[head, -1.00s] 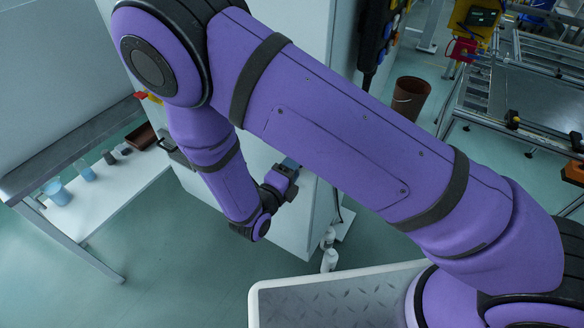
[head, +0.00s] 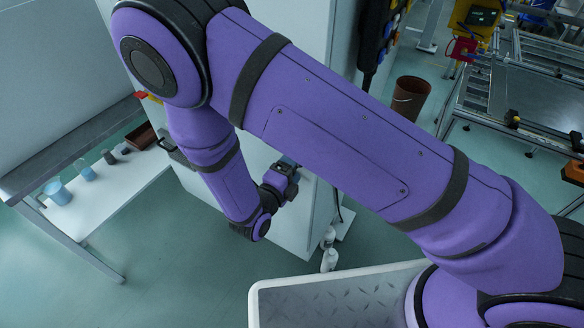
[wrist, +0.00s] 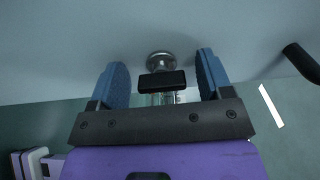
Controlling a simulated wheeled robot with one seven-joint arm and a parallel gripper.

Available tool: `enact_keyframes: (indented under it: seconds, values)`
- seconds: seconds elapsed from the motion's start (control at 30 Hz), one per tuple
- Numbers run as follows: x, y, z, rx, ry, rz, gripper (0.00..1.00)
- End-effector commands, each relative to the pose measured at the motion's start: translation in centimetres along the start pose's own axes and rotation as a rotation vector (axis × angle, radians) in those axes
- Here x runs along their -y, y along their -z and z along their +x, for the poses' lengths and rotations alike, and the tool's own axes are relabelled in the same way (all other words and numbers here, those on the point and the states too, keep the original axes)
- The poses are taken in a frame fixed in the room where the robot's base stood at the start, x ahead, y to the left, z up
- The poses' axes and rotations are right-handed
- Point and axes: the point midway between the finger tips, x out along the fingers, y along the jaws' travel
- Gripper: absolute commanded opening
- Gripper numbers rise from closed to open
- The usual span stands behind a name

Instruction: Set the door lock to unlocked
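In the wrist view a door lock (wrist: 162,80) with a round metal base and a dark bar-shaped turn piece sticks out from a pale panel (wrist: 230,25). The bar lies about level in the picture. My gripper (wrist: 162,72) is open, with one blue finger on each side of the lock. Gaps show between both fingers and the bar, so they look apart from it. In the head view my gripper (head: 291,163) is at the pale cabinet face, and the lock is hidden there.
A black bar-shaped handle (wrist: 301,62) sticks out to the right of the lock in the wrist view. In the head view, a bench (head: 75,225) with cups stands left, a white bottle (head: 329,260) stands on the floor, and a brown bin (head: 410,97) stands behind.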

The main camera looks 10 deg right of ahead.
Motion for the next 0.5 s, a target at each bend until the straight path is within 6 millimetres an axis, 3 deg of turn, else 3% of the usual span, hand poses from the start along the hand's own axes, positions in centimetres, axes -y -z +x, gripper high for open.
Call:
enact_keyframes:
  seconds: [0.27, 0.5]
  values:
    - [0.0, 0.0, -0.2, 0.000, 0.001, 0.001, 0.72]
    - [0.0, -0.1, -3.4, 0.004, 0.000, 0.002, 0.72]
